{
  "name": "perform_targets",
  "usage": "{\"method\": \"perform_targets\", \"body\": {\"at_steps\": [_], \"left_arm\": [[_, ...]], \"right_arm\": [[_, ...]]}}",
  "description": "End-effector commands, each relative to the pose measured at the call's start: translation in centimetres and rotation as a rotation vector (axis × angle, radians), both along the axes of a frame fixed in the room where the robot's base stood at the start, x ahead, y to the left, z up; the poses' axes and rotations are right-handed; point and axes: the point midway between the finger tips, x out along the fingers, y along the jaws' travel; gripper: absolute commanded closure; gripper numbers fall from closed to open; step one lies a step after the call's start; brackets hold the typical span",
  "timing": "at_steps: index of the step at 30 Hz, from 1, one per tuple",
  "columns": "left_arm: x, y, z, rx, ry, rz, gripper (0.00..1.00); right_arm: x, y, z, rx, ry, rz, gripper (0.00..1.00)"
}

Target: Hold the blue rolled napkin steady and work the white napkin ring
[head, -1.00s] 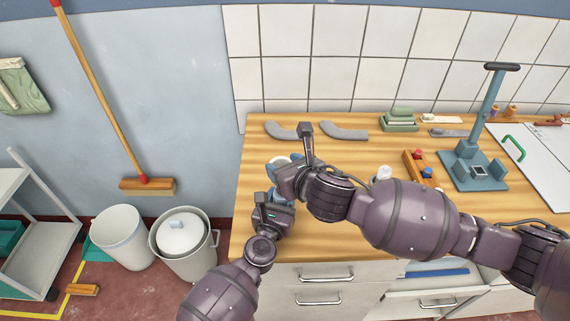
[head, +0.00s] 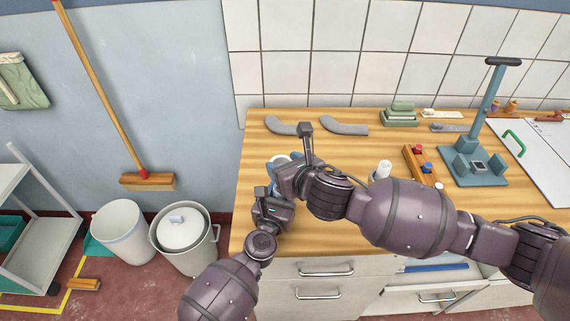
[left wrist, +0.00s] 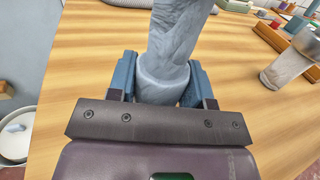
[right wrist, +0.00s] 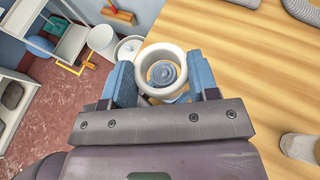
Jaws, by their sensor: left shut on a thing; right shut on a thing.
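The blue rolled napkin (left wrist: 172,40) stands up between the fingers of my left gripper (left wrist: 162,82), which is shut on its lower part. In the right wrist view my right gripper (right wrist: 162,82) is shut on the white napkin ring (right wrist: 145,62). The rolled blue end of the napkin (right wrist: 163,73) shows through the ring's opening. I cannot tell how far the ring sits over the napkin. In the head view, my right gripper (head: 287,170) is just above and beyond my left one (head: 270,195), partly hiding the napkin and ring.
Another rolled napkin (left wrist: 287,68) stands to the right on the wooden counter (head: 345,220). A wooden block with coloured knobs (head: 420,165) and a blue-grey press stand (head: 480,170) are farther right. Two grey curved pieces (head: 345,127) lie behind. The counter's front left is clear.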

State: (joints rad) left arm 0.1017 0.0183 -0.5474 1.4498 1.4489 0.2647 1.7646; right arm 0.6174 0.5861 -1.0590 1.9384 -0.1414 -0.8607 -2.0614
Motion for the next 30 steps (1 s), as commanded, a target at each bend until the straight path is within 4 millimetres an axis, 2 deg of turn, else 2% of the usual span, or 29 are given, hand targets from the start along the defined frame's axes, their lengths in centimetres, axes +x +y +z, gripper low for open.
{"method": "perform_targets", "body": {"at_steps": [30], "left_arm": [[0.0,0.0,0.0,0.000,0.000,0.000,0.65]], "right_arm": [[0.0,0.0,-2.4,0.000,0.000,-0.001,0.68]]}}
